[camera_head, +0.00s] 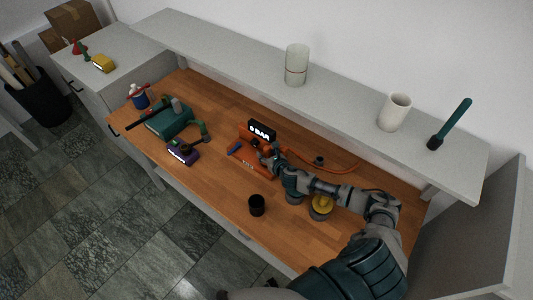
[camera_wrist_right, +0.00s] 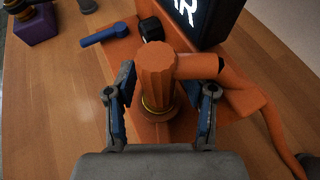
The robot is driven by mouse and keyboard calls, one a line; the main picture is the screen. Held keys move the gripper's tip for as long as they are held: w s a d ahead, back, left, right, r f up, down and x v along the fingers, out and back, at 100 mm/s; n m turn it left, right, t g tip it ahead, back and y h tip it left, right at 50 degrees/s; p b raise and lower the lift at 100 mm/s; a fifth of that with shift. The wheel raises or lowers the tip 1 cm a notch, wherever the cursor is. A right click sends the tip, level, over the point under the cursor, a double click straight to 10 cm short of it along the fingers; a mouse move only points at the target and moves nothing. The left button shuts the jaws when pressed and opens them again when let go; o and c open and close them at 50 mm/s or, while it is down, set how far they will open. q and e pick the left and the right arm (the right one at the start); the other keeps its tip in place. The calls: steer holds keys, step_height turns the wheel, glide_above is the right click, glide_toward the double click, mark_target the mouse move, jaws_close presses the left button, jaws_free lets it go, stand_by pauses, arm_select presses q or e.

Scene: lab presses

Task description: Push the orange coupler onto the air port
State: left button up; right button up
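The orange coupler (camera_wrist_right: 156,72) is a ribbed cylinder with a side elbow leading into an orange hose (camera_wrist_right: 245,100). It stands over the orange press base (camera_wrist_right: 185,130). A brass ring (camera_wrist_right: 156,108) shows at its lower end; whether this ring belongs to the air port or the coupler I cannot tell. My right gripper (camera_wrist_right: 165,105) is open, with one finger on each side of the coupler and visible gaps between. In the head view my right gripper (camera_head: 272,160) is at the orange press (camera_head: 255,165) and hides the coupler.
A black display (camera_head: 262,130) reading BAR stands behind the coupler. A blue lever (camera_wrist_right: 108,35) and a black knob (camera_wrist_right: 151,28) are nearby. A black cup (camera_head: 257,205), a purple block (camera_head: 183,152) and a green device (camera_head: 168,122) stand on the wooden bench (camera_head: 215,190).

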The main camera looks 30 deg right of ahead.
steer(key=shift+d, duration=0.1)
steer(key=v, duration=1.2)
steer(key=shift+f, duration=0.15)
